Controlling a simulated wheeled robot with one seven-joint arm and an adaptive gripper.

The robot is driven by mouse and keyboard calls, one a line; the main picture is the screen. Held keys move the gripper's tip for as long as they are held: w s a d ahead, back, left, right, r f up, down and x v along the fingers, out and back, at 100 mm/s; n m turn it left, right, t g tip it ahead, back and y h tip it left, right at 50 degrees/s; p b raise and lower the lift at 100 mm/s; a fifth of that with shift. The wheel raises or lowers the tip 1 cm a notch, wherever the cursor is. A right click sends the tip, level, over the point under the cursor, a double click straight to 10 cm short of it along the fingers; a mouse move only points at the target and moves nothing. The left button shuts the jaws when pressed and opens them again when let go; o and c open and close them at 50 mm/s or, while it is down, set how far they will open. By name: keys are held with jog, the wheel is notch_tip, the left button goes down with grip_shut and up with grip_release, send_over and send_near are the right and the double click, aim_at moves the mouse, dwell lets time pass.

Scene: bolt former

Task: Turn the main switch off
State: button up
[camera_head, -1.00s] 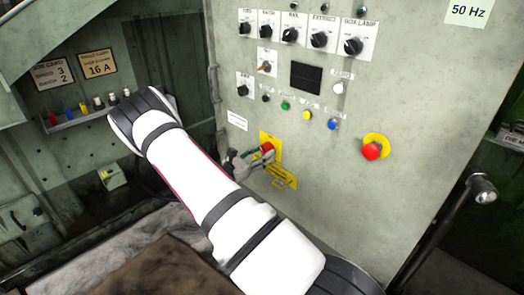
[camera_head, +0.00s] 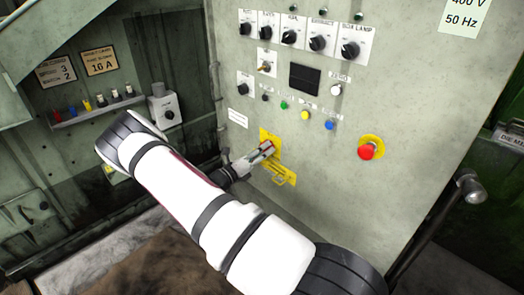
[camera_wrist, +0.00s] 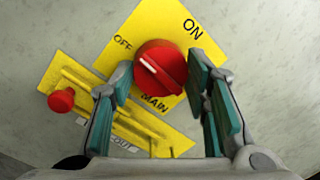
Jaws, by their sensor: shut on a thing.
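The main switch is a red round knob (camera_wrist: 165,57) with a white mark, on a yellow plate (camera_wrist: 112,63) lettered OFF, ON and MAIN. In the wrist view the white mark lies on the knob's left half, below the OFF lettering. My gripper (camera_wrist: 160,75) has its teal-padded fingers on either side of the knob and is shut on it. In the head view my gripper (camera_head: 264,151) reaches the yellow plate (camera_head: 266,136) on the grey panel, and its fingers hide most of the knob.
A yellow hasp with a red knob (camera_wrist: 62,101) sits beside the switch plate. A red emergency button (camera_head: 366,152) is to the right. Coloured buttons and black selector knobs (camera_head: 318,43) are above. A lamp on a pole (camera_head: 467,187) stands at the right.

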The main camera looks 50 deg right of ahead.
jog(key=shift+n, duration=0.3)
jog(key=o, duration=1.2)
jog(key=shift+c, duration=0.2)
jog(key=a+f, duration=0.1)
jog(key=a, duration=1.1)
jog(key=shift+w+f, duration=0.15)
jog(key=shift+w, duration=0.2)
